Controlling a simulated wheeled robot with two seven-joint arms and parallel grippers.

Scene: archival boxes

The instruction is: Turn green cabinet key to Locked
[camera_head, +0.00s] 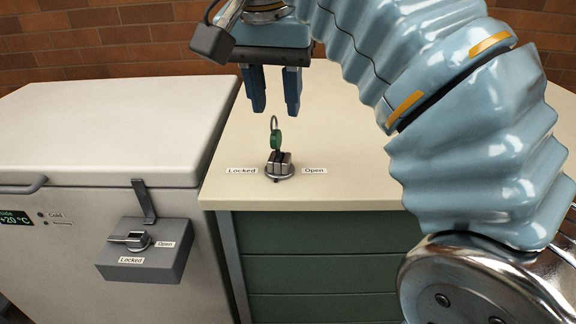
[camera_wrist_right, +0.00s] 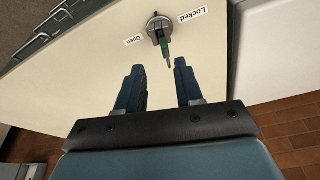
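The green key (camera_head: 276,138) stands in a round metal lock (camera_head: 280,166) on the cream cabinet top, near its front edge. The label "Locked" (camera_head: 241,171) lies left of the lock and "Open" (camera_head: 314,170) lies right of it. My right gripper (camera_head: 273,112) hangs above and behind the key, fingers pointing down, apart and empty. In the right wrist view the key (camera_wrist_right: 167,50) and lock (camera_wrist_right: 160,29) show just beyond the gap between the open fingers (camera_wrist_right: 158,72). The fingers do not visibly touch the key. My left gripper is not in view.
A white chest freezer (camera_head: 110,130) stands to the left, with a grey lock box (camera_head: 150,255) on its front carrying its own knob and "Open" and "Locked" labels. The green-drawered cabinet (camera_head: 320,250) is below the top. A brick wall (camera_head: 130,40) is behind.

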